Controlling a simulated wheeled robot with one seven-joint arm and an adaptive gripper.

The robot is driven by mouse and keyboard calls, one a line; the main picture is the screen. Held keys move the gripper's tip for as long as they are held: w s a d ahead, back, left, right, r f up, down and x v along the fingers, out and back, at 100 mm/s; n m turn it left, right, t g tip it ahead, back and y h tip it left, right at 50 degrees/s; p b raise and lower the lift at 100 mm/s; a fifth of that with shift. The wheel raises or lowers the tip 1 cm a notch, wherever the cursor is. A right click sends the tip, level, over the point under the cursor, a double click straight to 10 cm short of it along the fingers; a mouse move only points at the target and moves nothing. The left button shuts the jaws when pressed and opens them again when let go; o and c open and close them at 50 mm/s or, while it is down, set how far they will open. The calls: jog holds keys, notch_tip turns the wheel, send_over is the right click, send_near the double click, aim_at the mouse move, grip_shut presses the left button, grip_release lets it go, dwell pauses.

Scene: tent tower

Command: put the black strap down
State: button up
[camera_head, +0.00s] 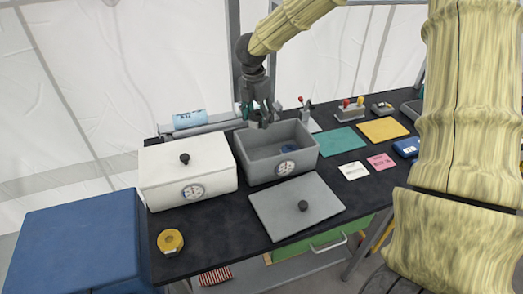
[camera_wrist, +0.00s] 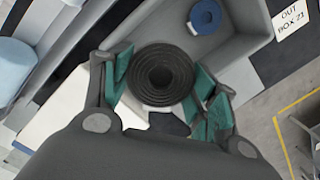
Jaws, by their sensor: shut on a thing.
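The black strap (camera_wrist: 163,75) is a rolled coil in the wrist view. My gripper (camera_wrist: 164,88) is shut on it, with teal finger pads on both sides. In the head view my gripper (camera_head: 259,117) hangs above the back left part of the open grey box (camera_head: 262,172). There the strap cannot be told apart from the dark fingers.
A blue coil (camera_wrist: 207,15) lies in the grey box. The box's grey lid (camera_head: 275,207) lies in front. A closed white box (camera_head: 165,188) stands left, a yellow tape roll (camera_head: 170,242) before it. Teal (camera_head: 341,141) and yellow mats (camera_head: 382,130) lie right.

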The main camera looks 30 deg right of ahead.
jog(key=shift+f, duration=0.25)
jog(key=f+p, duration=0.1)
jog(key=f, duration=0.3)
jog(key=f+p, duration=0.1)
jog(key=f, duration=0.3)
jog(key=s+f+p, duration=0.1)
jog(key=f, duration=0.3)
jog(key=shift+s+p, duration=0.3)
jog(key=shift+f, duration=0.25)
jog(key=shift+w+f, duration=0.35)
jog(key=shift+f, duration=0.2)
jog(key=shift+s+f+p, duration=0.25)
jog(key=shift+f+p, duration=0.25)
jog(key=shift+f, duration=0.55)
jog(key=shift+w+f, duration=0.2)
jog(key=shift+f, duration=0.4)
jog(key=shift+s, duration=0.15)
jog(key=o, duration=0.8)
jog(key=shift+f, duration=0.1)
